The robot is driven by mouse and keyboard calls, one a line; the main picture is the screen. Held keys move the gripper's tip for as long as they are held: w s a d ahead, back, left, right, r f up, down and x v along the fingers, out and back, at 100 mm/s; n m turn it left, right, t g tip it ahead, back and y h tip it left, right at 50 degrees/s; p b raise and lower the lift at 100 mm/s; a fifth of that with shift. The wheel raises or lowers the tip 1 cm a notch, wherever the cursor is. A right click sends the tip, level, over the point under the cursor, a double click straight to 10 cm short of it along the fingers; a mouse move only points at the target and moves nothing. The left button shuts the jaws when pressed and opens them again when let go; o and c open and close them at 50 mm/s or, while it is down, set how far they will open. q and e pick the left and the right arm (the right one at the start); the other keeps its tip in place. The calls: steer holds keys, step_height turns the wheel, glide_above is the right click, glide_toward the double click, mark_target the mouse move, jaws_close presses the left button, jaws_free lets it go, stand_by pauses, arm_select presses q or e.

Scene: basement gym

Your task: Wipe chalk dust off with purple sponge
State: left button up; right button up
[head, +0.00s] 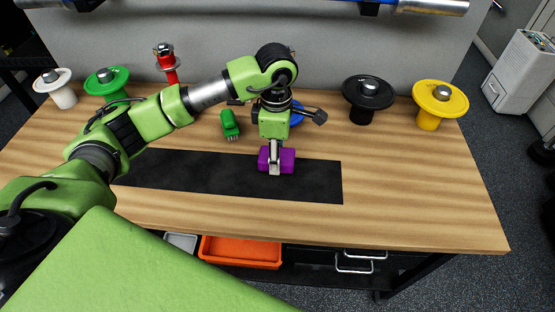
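The purple sponge (288,160) is on the black mat (317,182) on the wooden table, near the mat's right half. My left gripper (275,168) points down over the sponge, with its fingers at the sponge's middle. The fingers appear closed around it, with purple showing on both sides. Chalk dust is too faint to make out on the mat. My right gripper is not in view.
A green object (230,125) lies behind the mat. White (57,88), green (107,81), black (368,97) and yellow (440,104) knobbed pieces and a red one (167,66) stand along the back. The table's right front is clear. An orange bin (240,252) is below.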

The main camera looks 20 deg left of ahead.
arm_select(q)
steer(key=shift+a+r+p, duration=0.1)
steer(key=shift+r+p, duration=0.25)
steer(key=shift+r, duration=0.6)
steer(key=shift+a+r+p, duration=0.15)
steer(key=shift+r+p, duration=0.2)
steer(key=shift+r, duration=0.8)
steer(key=shift+d, duration=0.2)
